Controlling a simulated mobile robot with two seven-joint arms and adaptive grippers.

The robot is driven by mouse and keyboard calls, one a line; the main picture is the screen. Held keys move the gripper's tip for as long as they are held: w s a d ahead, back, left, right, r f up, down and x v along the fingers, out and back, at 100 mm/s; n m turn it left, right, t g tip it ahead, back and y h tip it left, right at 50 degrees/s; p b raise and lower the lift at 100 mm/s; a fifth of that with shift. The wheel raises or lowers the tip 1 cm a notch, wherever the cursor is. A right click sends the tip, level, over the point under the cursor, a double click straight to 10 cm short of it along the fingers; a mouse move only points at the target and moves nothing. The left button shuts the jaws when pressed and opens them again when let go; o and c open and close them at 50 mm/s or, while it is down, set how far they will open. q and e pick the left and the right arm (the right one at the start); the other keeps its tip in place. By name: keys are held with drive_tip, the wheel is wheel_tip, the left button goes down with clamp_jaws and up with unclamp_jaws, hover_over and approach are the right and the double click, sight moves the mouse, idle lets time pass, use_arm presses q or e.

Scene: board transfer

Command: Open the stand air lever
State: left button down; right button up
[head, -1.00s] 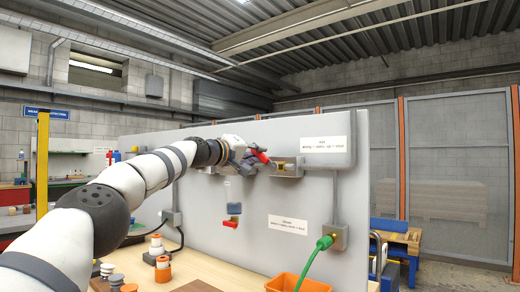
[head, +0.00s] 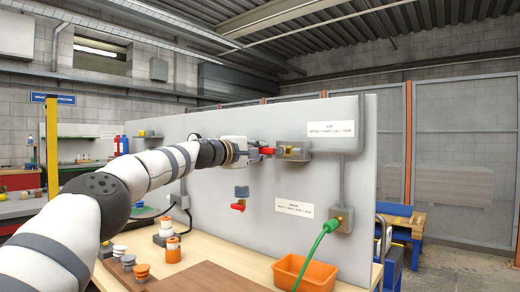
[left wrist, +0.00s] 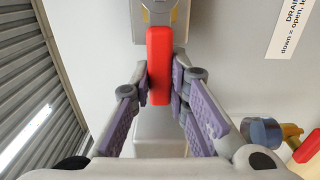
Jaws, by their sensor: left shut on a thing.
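The red air lever (head: 267,151) sits on a brass valve with a grey body (head: 292,150) on the upright grey panel. It points left from the valve, about level, in line with the pipe. My left gripper (head: 256,151) is at the panel, closed around the lever. In the left wrist view the red lever (left wrist: 160,65) lies between the two purple-padded fingers (left wrist: 159,92), its end reaching into the jaws. The gripper hides part of the pipe to the left of the valve. My right gripper does not show.
Below is a drain valve with a red handle (head: 238,206). A white label (head: 332,125) is above right of the air valve. A green hose (head: 318,243) plugs in at lower right. An orange bin (head: 303,272) and several small parts stand on the wooden bench (head: 215,250).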

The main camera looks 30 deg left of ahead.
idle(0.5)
use_arm(q)
drive_tip(key=c, duration=1.5)
unclamp_jaws()
drive_tip(key=shift+w+d, duration=0.1)
drive_tip(key=shift+w, duration=0.05)
drive_tip(key=s, duration=0.7)
drive_tip(key=shift+s+a, duration=0.3)
